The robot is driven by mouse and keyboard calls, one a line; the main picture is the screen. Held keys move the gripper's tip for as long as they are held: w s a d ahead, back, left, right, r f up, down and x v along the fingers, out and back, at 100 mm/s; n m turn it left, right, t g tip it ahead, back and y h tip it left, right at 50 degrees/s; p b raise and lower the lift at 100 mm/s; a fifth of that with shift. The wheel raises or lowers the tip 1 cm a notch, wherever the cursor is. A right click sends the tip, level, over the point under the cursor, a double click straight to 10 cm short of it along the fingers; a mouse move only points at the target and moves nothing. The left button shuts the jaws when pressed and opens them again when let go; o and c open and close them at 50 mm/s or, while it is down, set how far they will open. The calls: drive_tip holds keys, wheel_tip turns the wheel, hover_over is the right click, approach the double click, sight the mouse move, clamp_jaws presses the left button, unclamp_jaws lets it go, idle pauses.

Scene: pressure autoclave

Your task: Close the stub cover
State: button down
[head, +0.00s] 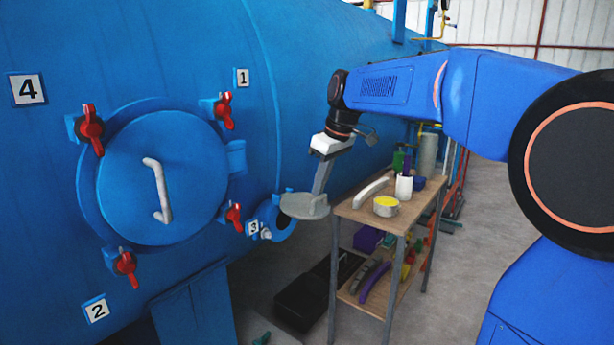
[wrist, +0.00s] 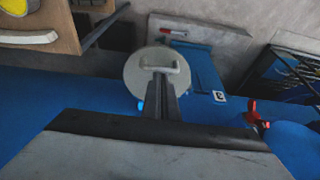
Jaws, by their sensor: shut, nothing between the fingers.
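The stub cover is a round grey disc (head: 303,206) standing open to the right of the small blue stub (head: 283,222), whose dark opening shows. In the wrist view the cover (wrist: 135,78) shows its face, with a pale handle (wrist: 165,64) across it. My gripper (head: 319,190) is shut and empty, its fingers pointing down at the cover. In the wrist view the shut fingers (wrist: 160,92) overlap the cover's lower right part, close to the handle. Whether they touch the cover I cannot tell.
The large round hatch (head: 150,190) with red clamps is shut on the blue autoclave, left of the stub. A wooden-topped cart (head: 350,212) with cups and tools stands just right of the cover. A black case (head: 305,300) lies on the floor below.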

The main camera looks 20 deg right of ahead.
sight(325, 213)
drive_tip(key=f, duration=0.1)
drive_tip(key=f+t+y, duration=0.1)
drive_tip(key=s+d+f+t, duration=0.1)
drive_tip(key=shift+s+f+y, duration=0.1)
drive_tip(key=shift+f+y, duration=0.2)
drive_tip(key=shift+f, duration=0.05)
drive_tip(key=shift+s+f+t+y, duration=0.15)
drive_tip(key=shift+f+t+y, duration=0.35)
drive_tip(key=shift+f+t, duration=0.4)
drive_tip(key=shift+f, duration=1.2)
drive_tip(key=s+d+f+x, duration=0.1)
drive_tip(key=x, duration=1.1)
drive_tip(key=shift+s+f, duration=0.2)
drive_tip(key=shift+f, duration=0.4)
drive_tip(key=shift+w, duration=0.1)
